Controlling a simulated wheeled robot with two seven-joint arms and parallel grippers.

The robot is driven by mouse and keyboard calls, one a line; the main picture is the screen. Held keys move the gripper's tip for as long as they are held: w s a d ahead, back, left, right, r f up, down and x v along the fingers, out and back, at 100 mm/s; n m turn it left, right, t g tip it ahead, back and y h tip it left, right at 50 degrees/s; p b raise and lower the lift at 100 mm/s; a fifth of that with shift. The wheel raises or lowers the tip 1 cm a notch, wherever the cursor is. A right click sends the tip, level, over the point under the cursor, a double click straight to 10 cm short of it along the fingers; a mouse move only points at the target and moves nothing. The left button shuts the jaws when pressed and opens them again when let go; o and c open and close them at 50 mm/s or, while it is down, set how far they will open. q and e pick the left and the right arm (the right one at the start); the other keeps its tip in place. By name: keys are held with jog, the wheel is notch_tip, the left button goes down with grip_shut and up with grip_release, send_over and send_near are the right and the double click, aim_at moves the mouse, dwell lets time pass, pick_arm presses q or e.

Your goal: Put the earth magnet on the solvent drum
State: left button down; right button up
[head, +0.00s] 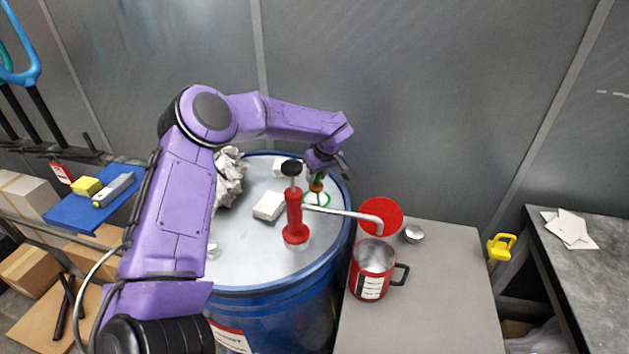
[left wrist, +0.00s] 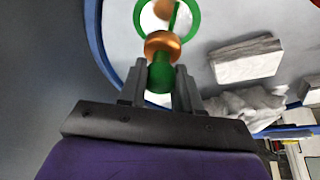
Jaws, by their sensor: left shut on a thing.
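My left gripper (head: 319,168) is over the far right part of the solvent drum's top, behind the red pump. It is shut on the earth magnet (head: 317,185), a green grip with a copper-coloured collar. In the left wrist view the green grip (left wrist: 160,76) sits between both fingers, with a green ring below the collar. The solvent drum (head: 270,305) is blue with a pale grey top. The magnet appears at or just above that top; I cannot tell whether it touches. My right gripper is not in view.
A red hand pump (head: 295,220) stands on the drum, its spout reaching right. White blocks (head: 269,206) and crumpled paper (head: 230,178) lie on the top. A red mug (head: 372,268), red disc (head: 381,217) and small metal cup (head: 413,233) are on the grey bench at right.

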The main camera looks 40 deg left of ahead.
aim_at(317, 182)
pick_arm(q)
notch_tip(317, 182, down, 3)
jog(key=shift+s+a+r+p, duration=0.1)
jog(key=shift+s+p, duration=0.05)
jog(key=shift+p, duration=0.25)
jog(key=shift+f, duration=0.4)
jog(key=shift+f, duration=0.1)
jog(key=shift+f, duration=0.1)
jog(key=c, duration=0.8)
grip_release()
